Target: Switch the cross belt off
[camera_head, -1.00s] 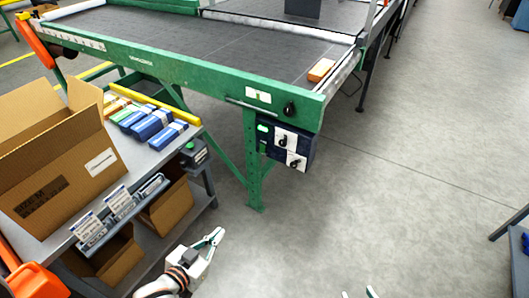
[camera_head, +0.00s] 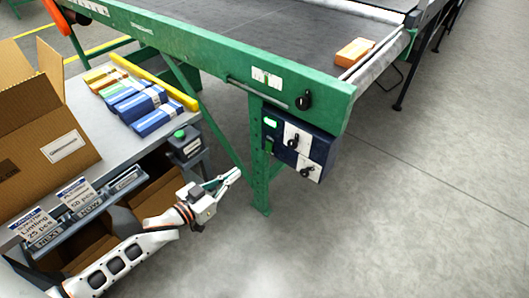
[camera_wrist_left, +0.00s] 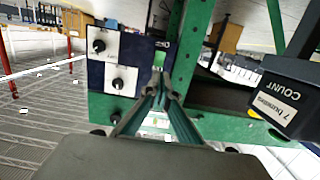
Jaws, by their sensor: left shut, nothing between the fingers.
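A dark blue control box (camera_head: 285,159) hangs below the front corner of the green conveyor frame. It carries two white plates, an upper black knob (camera_head: 293,141) and a lower black knob (camera_head: 307,171). A green lit patch (camera_head: 270,122) shows at its upper left. Another black knob (camera_head: 304,100) sits on the green beam above. I cannot read which one is for the cross belt. My left gripper (camera_head: 236,173) is shut and empty, left of and apart from the box. In the left wrist view the box (camera_wrist_left: 139,48) lies beyond the fingers (camera_wrist_left: 160,88). My right gripper is out of view.
A green leg (camera_head: 260,185) stands between gripper and box. A grey table (camera_head: 90,115) with blue packs (camera_head: 157,121), an open carton (camera_head: 40,110) and a small green-button box (camera_head: 185,143) is at the left. An orange pack (camera_head: 354,52) lies on the conveyor. Floor at right is clear.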

